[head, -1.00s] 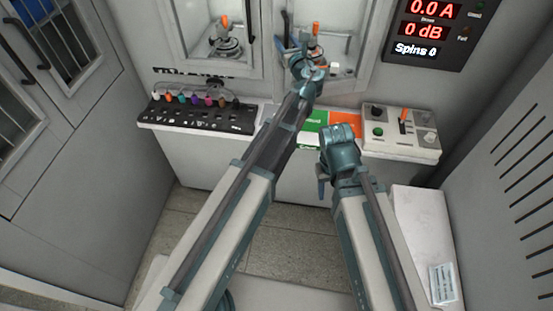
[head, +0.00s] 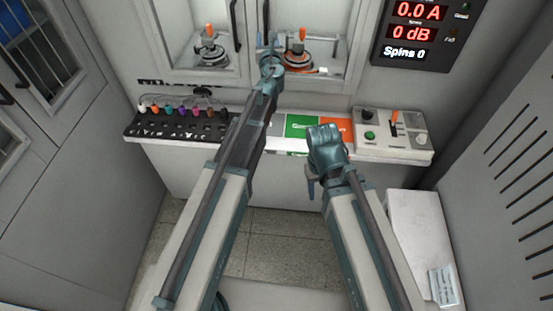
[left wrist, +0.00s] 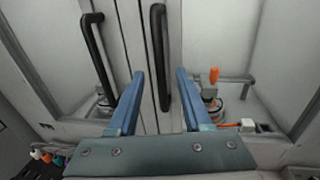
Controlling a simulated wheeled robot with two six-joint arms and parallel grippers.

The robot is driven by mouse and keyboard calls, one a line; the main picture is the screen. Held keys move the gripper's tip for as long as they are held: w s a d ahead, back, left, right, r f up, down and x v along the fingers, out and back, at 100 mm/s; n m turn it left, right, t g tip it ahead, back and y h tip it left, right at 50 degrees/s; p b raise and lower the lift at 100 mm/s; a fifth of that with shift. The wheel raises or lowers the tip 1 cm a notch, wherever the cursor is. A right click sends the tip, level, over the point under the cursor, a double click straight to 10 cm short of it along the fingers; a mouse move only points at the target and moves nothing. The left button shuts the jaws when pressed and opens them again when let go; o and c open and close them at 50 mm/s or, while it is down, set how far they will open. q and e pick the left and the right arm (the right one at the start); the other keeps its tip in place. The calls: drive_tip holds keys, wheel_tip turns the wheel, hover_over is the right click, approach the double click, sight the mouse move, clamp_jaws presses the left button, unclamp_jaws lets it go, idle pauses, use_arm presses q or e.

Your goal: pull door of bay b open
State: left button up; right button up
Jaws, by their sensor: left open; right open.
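Two glazed bay doors stand side by side; no letters on them are readable. The right door (head: 335,40) has a dark vertical handle (head: 266,18) at its left edge. The left door's handle (head: 236,25) is just beside it. My left gripper (head: 270,60) is open and empty in front of the right door's handle. In the left wrist view, that handle (left wrist: 159,45) lines up between my open fingers (left wrist: 160,75), with no visible contact. The left door's handle (left wrist: 96,60) is outside them. Both doors look shut. My right gripper (head: 318,180) is open, low at centre.
Behind the glass are round motors with orange-topped parts (head: 299,50). Below runs a ledge with a black connector rack (head: 180,125), a green and orange panel (head: 305,126) and a switch box (head: 395,133). A display (head: 415,32) is at upper right. Cabinets flank both sides.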

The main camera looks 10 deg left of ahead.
use_arm(q)
drive_tip(key=v, duration=0.8)
drive_tip(key=s+a+f+n+g+y, duration=0.2)
drive_tip(key=s+f+n+g, duration=0.9)
drive_tip(key=n, duration=0.8)
drive_tip(key=s+d+f+n+g+h, duration=0.1)
drive_tip(key=s+d+f+n+g, duration=0.1)
drive_tip(key=s, duration=0.5)
drive_tip(key=s+d+f+n+g+h, duration=0.2)
drive_tip(key=s+d+f+n, duration=0.2)
drive_tip(key=s, duration=0.3)
drive_tip(key=s+d+f+n+g+h, duration=0.1)
drive_tip(key=s+d+f+n+g, duration=0.1)
drive_tip(key=s, duration=0.5)
drive_tip(key=shift+d+f+n, duration=0.45)
drive_tip(key=shift+f+n, duration=0.65)
drive_tip(key=shift+f, duration=0.6)
